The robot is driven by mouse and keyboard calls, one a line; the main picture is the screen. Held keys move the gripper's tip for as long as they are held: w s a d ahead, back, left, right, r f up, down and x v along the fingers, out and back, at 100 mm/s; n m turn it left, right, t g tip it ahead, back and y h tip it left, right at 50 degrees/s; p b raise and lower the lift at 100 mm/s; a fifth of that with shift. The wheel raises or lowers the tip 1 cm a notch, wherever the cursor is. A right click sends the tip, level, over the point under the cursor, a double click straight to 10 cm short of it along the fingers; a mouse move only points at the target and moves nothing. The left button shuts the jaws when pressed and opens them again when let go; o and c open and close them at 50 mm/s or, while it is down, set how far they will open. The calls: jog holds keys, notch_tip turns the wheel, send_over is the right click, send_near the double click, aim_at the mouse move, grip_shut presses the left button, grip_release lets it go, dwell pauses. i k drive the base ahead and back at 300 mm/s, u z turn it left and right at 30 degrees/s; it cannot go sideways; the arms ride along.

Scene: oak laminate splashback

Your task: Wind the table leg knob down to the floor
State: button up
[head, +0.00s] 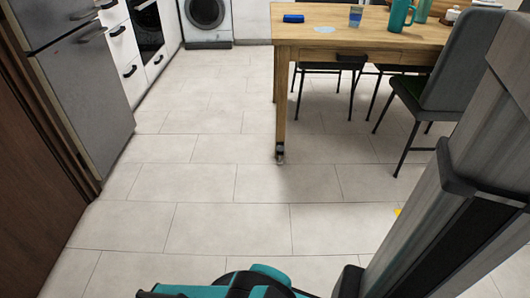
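The wooden table (350,38) stands at the upper right of the head view. Its near left leg (281,95) runs down to a small dark and metallic foot knob (280,150) just above the tiled floor. The knob is small, and I cannot tell whether it touches the floor. My arm shows at the bottom middle as teal and black parts, well short of the leg, with bare floor between. My gripper's fingers are not in view.
A grey chair (440,85) stands at the table's right side, and other chairs are under it. A steel fridge (85,85) is at the left, a washing machine (206,20) at the back. A teal jug (398,17) is on the table.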

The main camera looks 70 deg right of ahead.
aim_at(280, 148)
jog(key=u, duration=0.05)
jog(key=k, duration=0.4)
jog(key=u, duration=0.1)
jog(key=i, duration=0.95)
jog(key=z, duration=0.55)
jog(key=i, duration=0.9)
jog(key=z, duration=0.7)
jog(key=i, duration=0.7)
jog(key=z, duration=1.1)
jog(key=i, duration=0.9)
jog(key=z, duration=0.5)
